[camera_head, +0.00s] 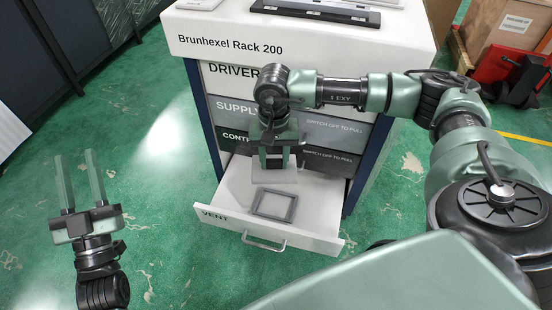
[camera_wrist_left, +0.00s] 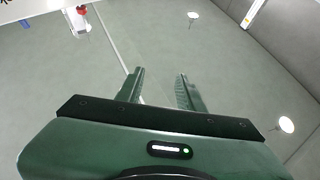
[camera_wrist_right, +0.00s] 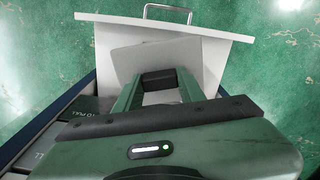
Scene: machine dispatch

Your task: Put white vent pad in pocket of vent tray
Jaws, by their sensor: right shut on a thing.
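My right gripper (camera_head: 274,164) is shut on a dark block, seen between its fingers in the right wrist view (camera_wrist_right: 158,76). The block appears to be the grip of the white vent pad (camera_wrist_right: 140,55), a pale flat plate in front of the fingers. In the head view the pad (camera_head: 288,175) is just behind the vent tray. The vent tray (camera_head: 262,213) is a dark grey square frame with a pale, empty-looking pocket, near the drawer front. In the right wrist view the pad hides the tray. My left gripper (camera_head: 76,155) is open and empty, away to the left.
The white VENT drawer (camera_head: 313,220) is pulled out of the Brunhexel rack (camera_head: 305,35), its handle (camera_head: 264,243) facing forward. Closed drawers sit above it, close to my right arm. Green floor is clear left of the drawer. A wooden crate (camera_head: 492,25) stands at the back right.

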